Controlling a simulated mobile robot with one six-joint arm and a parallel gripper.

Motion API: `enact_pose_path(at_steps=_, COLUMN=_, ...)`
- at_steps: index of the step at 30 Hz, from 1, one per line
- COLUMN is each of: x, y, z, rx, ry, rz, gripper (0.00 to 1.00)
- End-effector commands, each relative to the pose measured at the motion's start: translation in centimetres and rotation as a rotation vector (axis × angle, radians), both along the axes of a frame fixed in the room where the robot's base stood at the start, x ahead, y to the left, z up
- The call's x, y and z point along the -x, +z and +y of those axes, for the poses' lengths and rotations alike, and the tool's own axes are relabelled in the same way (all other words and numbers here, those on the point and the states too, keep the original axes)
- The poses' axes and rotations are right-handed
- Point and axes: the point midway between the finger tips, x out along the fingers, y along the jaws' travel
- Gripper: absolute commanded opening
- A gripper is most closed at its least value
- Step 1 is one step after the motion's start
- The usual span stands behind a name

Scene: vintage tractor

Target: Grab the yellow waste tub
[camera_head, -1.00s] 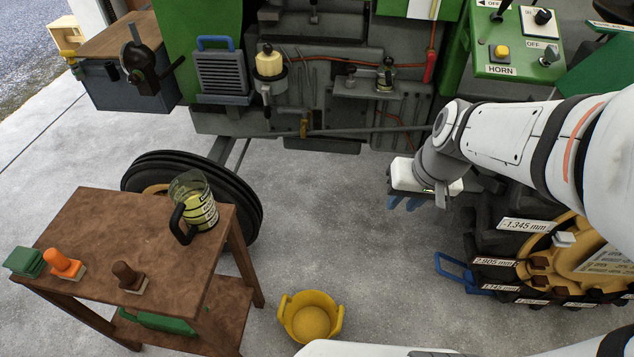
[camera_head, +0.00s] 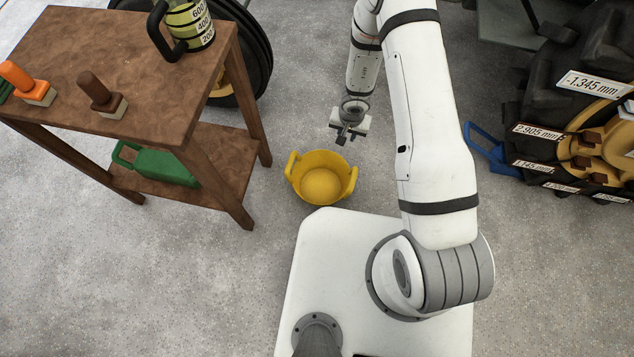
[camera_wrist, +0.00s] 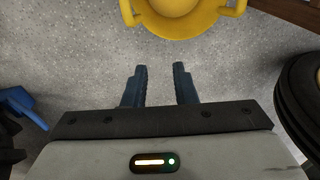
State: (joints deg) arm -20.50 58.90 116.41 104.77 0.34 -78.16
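The yellow waste tub (camera_head: 321,178) stands upright on the grey floor in front of my white base, with a handle on each side. It looks empty. In the wrist view part of the tub (camera_wrist: 180,18) shows at the top edge, beyond my fingertips. My gripper (camera_head: 343,138) hangs just behind the tub's far rim in the head view, apart from it as far as I can tell. In the wrist view my gripper (camera_wrist: 161,72) has its two dark fingers apart, with only bare floor between them.
A brown wooden table (camera_head: 120,75) with stamps and a measuring jug (camera_head: 190,25) stands to the left. A green can (camera_head: 160,167) lies on its lower shelf. A black wheel with a yellow hub (camera_head: 590,150) and a blue-handled object (camera_head: 490,150) are at right. The floor around the tub is clear.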

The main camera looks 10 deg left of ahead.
Motion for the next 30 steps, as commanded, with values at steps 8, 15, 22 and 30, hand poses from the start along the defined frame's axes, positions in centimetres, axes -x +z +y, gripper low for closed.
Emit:
enact_pose_path(at_steps=8, x=5.4, y=-13.4, z=-2.8, rx=0.189, ry=0.0, rz=0.076, gripper=0.25)
enact_pose_path(at_steps=15, x=6.8, y=-16.7, z=-3.8, rx=0.233, ry=-0.003, rz=0.098, gripper=0.25)
enact_pose_path(at_steps=22, x=6.6, y=-18.5, z=-4.3, rx=0.231, ry=-0.004, rz=0.097, gripper=0.25)
enact_pose_path(at_steps=30, x=6.4, y=-22.2, z=-5.1, rx=0.231, ry=-0.005, rz=0.098, gripper=0.25)
